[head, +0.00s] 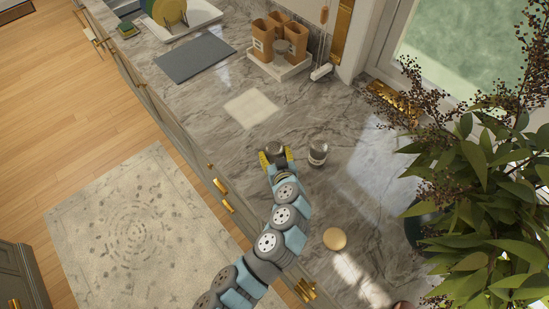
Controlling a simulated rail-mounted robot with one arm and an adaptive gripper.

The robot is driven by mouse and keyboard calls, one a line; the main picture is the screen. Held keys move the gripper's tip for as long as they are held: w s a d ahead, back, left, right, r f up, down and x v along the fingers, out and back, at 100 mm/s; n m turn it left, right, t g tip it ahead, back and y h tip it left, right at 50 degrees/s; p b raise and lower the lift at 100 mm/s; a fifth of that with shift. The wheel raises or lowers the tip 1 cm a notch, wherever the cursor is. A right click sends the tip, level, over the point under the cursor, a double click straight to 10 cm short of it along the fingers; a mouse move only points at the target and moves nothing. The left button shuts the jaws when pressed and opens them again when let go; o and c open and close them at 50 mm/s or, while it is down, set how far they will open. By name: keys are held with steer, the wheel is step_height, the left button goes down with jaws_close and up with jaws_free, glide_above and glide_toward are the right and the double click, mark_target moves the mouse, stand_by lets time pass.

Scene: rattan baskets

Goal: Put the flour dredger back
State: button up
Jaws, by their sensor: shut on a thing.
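My gripper (276,157) reaches over the marble counter from the bottom, with its yellow-edged fingers shut on a small grey metal thing (275,147). This looks like the flour dredger, but it is small and partly hidden by the fingers, so I cannot tell for sure. I cannot tell whether it touches the counter. A small clear-and-grey jar (318,154) stands upright just right of my gripper, apart from it.
Brown containers (263,33) stand on a white tray (287,69) at the back. A pale square board (252,108) and a grey mat (195,59) lie farther left. A round tan piece (335,239) lies front right. A leafy plant (480,200) fills the right side.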

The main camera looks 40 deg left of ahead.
steer(key=shift+f, duration=1.6)
steer(key=shift+f, duration=0.15)
steer(key=o, duration=1.2)
steer(key=shift+o, duration=0.2)
steer(key=shift+r, duration=0.2)
steer(key=b+v, duration=0.2)
steer(key=v, duration=0.9)
steer(key=shift+s+d+r, duration=0.2)
steer(key=shift+d, duration=0.1)
